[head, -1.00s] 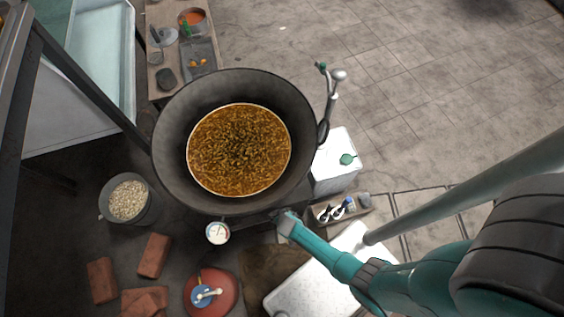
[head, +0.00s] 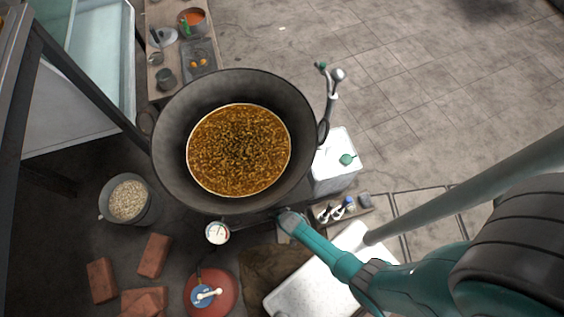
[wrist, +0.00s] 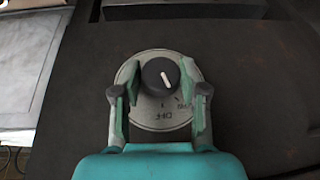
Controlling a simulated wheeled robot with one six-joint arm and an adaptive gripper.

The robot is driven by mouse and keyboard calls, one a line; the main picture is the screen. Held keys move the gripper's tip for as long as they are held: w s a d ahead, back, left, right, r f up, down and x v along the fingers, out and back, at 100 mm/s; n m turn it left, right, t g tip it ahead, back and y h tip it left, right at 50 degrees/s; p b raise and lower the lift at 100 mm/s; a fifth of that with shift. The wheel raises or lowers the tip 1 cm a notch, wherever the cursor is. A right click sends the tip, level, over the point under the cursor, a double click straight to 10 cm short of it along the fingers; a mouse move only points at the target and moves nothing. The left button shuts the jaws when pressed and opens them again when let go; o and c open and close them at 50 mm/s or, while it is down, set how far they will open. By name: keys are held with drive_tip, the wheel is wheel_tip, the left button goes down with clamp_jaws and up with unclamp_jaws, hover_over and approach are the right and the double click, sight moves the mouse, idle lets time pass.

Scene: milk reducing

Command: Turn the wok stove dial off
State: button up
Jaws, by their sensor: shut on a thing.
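The stove dial is a dark round knob (wrist: 158,74) with a white pointer line, on a pale round plate (wrist: 160,118) with dark markings. The pointer runs from the knob's middle toward the lower right. My gripper (wrist: 158,82) has its two green fingers on either side of the knob in the wrist view, shut on it. In the head view my gripper (head: 287,219) is at the stove's front, just below the wok (head: 178,160); the dial is hidden there. The wok holds bubbling brown liquid.
A round gauge (head: 217,233) sits left of my gripper. A white container (head: 340,165) and a tray with bottles (head: 343,209) stand to the right. A red gas cylinder (head: 228,294), bricks (head: 154,256) and a bucket (head: 149,212) are on the floor.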

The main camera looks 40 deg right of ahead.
drive_tip(key=shift+s+y, duration=0.1)
drive_tip(key=shift+y, duration=0.2)
drive_tip(key=o, duration=1.1)
drive_tip(key=shift+d, duration=0.1)
drive_tip(key=shift+o, duration=0.2)
drive_tip(key=v, duration=1.2)
